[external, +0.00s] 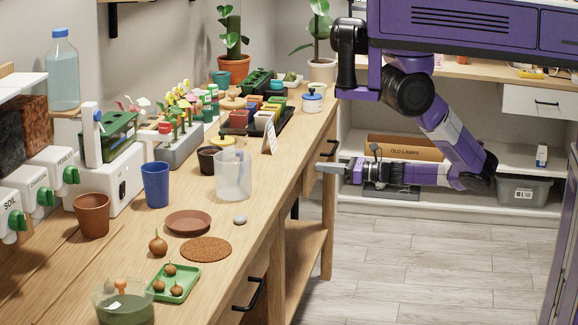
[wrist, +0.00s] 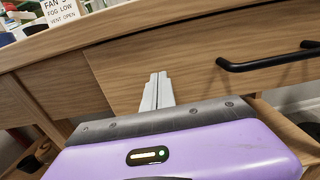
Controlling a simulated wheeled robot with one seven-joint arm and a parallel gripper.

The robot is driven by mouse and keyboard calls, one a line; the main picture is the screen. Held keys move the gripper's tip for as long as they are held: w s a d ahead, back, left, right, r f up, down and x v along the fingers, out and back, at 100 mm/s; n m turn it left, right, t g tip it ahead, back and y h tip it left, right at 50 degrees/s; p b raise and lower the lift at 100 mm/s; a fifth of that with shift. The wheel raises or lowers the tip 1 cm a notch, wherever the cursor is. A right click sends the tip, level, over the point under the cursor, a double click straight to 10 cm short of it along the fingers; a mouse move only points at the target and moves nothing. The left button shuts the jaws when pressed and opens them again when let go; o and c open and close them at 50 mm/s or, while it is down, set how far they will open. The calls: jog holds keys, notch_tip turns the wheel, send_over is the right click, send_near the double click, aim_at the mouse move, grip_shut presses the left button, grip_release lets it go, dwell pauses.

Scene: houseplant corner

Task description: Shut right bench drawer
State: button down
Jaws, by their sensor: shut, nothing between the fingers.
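The right bench drawer has a plain wooden front (wrist: 200,65) that fills the middle of the wrist view, below the bench top's edge. Its black bar handle (wrist: 268,60) is at the right there, and the handle also shows in the external view (external: 329,149). The front sits close under the bench top; I cannot tell whether a small gap remains. My gripper (external: 320,168) is shut and empty, pointing at the drawer front. In the wrist view its fingertips (wrist: 157,78) overlap the front, left of the handle. I cannot tell whether they touch it.
The wooden bench top (external: 285,147) carries a sign card (external: 270,136), a clear jug (external: 233,175), pots and trays. Another drawer handle (external: 251,294) is nearer the camera. A shelf with a cardboard box (external: 405,147) and a grey bin (external: 523,190) stands behind my arm. The floor beside the bench is clear.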

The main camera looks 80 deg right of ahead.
jog(key=shift+w+r, duration=0.1)
jog(key=shift+w, duration=0.9)
jog(key=shift+a, duration=0.1)
jog(key=s+b, duration=0.2)
jog(key=s, duration=1.2)
jog(key=shift+s, duration=0.4)
